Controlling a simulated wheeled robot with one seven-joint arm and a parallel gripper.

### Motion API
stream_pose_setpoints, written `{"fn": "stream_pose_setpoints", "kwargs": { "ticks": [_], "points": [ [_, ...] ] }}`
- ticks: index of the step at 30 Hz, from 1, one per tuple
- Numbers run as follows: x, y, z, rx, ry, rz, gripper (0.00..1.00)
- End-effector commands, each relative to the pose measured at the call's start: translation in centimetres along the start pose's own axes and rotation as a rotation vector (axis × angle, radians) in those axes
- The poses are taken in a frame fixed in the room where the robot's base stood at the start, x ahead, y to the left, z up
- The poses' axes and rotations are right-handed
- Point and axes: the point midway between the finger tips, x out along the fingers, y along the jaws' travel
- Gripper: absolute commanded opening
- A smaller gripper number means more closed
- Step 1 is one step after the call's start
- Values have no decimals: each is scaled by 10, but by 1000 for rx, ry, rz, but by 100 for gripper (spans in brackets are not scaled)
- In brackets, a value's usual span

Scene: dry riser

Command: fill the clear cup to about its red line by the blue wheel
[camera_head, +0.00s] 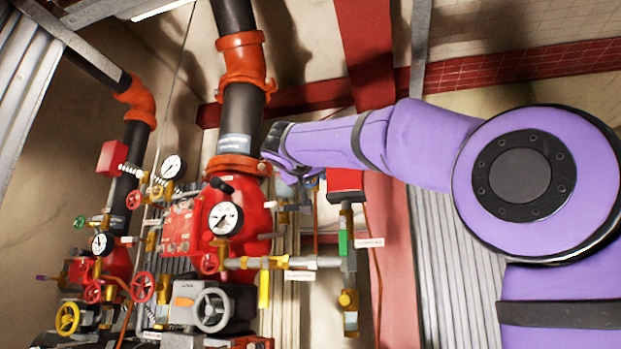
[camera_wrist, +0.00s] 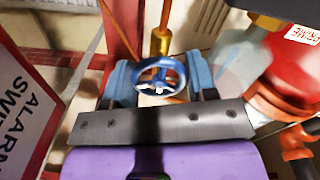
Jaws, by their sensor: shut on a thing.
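The blue wheel (camera_wrist: 160,72) shows in the wrist view, between the two blue fingers of my gripper (camera_wrist: 160,84). The fingers are shut on its rim from left and right. In the head view my gripper (camera_head: 303,180) is beside the large dark pipe, mostly hidden by my purple arm, and the wheel cannot be made out there. I cannot pick out the clear cup or its red line with certainty in either view.
Red valve bodies, a pressure gauge (camera_head: 225,218) and a grey handwheel (camera_head: 213,309) crowd the area left of and below my gripper. A brass rod (camera_wrist: 161,42) stands behind the wheel. A white alarm sign (camera_wrist: 25,115) is close on the left.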

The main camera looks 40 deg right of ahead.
Motion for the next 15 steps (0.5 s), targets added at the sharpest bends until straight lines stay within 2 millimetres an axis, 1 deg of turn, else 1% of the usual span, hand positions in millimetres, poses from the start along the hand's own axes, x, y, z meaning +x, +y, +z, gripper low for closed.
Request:
{"fn": "stream_pose_setpoints", "kwargs": {
  "ticks": [6,10,15],
  "points": [
    [0,-1,0,-186,0,-1,28],
    [0,-1,0,-243,0,-1,28],
    [0,-1,0,-256,0,-1,28]
  ]
}}
